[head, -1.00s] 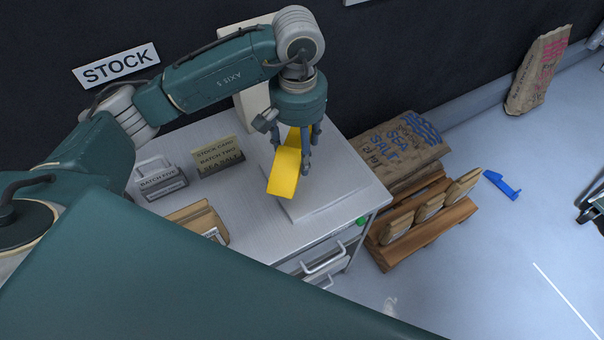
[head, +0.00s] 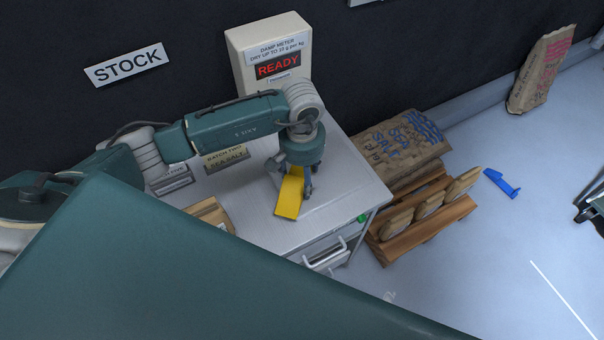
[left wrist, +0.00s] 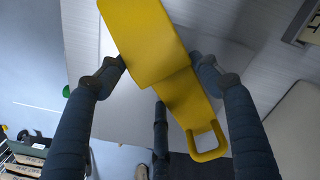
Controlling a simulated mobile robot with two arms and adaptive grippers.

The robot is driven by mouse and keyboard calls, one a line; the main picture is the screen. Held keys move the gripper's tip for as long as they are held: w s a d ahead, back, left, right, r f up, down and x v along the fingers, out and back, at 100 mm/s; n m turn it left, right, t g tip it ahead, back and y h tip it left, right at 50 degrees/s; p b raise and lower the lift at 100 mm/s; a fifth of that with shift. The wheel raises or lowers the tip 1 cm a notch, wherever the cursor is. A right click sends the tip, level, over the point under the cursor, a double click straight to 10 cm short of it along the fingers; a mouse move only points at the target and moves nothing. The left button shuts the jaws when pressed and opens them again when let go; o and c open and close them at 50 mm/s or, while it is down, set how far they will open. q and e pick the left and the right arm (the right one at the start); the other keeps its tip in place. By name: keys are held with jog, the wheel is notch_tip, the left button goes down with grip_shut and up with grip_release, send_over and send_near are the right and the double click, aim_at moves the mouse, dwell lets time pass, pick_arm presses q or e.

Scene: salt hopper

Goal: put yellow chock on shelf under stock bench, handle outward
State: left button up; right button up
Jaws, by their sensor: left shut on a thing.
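The yellow chock (head: 289,198) is in my left gripper (head: 297,184), low over the front right part of the stock bench top (head: 352,196). In the left wrist view the chock (left wrist: 145,40) lies between the fingers of my left gripper (left wrist: 160,85), which are shut on it. Its yellow loop handle (left wrist: 208,155) points to the lower right there. I cannot tell whether the chock touches the bench. The shelf under the bench is hidden in these views. My right gripper is not in view.
A damp meter (head: 270,60) reading READY stands at the bench's back. A card holder (head: 226,158) and a wooden box (head: 211,212) are on the left. Drawer handles (head: 325,256) project in front. A blue object (head: 501,184) lies on open floor.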

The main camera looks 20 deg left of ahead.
pick_arm(q)
jog(key=shift+f, duration=0.15)
jog(key=o, duration=1.6)
